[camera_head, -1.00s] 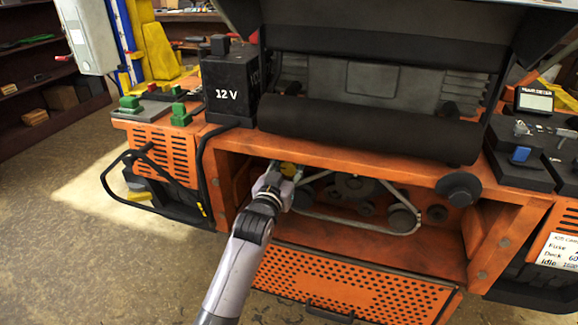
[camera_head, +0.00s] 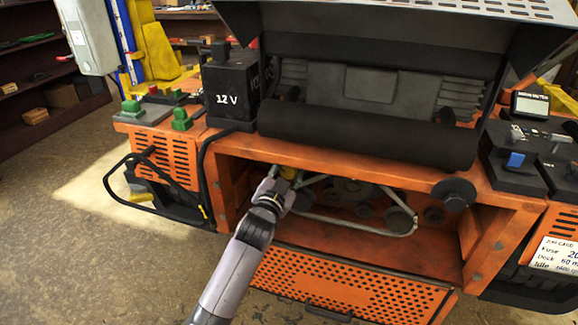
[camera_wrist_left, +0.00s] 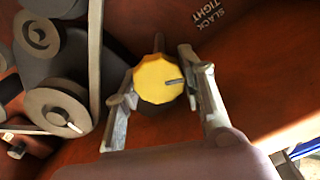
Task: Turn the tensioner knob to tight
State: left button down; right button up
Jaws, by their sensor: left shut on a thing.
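The yellow tensioner knob (camera_wrist_left: 160,80) sits between the two fingers of my left gripper (camera_wrist_left: 162,88) in the left wrist view, with a dark slot mark on its face toward the right. The gripper is shut on it. The words SLACK and TIGHT (camera_wrist_left: 205,18) are printed on the orange panel beyond the knob. My right gripper is not in view.
A belt (camera_head: 360,228) runs around several pulleys just right of the knob; a pulley (camera_wrist_left: 57,112) shows close by in the left wrist view. The perforated orange panel (camera_head: 345,285) hangs open below the bay. A 12 V battery (camera_head: 230,90) stands above left.

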pick_arm(q)
jog(key=m, duration=0.3)
jog(key=shift+p, duration=0.35)
jog(key=m, duration=0.3)
jog(key=shift+d+m+p, duration=0.1)
jog(key=shift+m+p, duration=0.2)
jog(key=shift+p, duration=0.05)
jog(key=m, duration=0.4)
jog(key=shift+f, duration=0.15)
jog(key=shift+f+m+p, duration=0.1)
jog(key=shift+m+p, duration=0.3)
jog(key=shift+m, duration=0.7)
jog(key=c, duration=1)
grip_release()
jog(key=shift+c, duration=0.2)
jog(key=shift+s, duration=0.1)
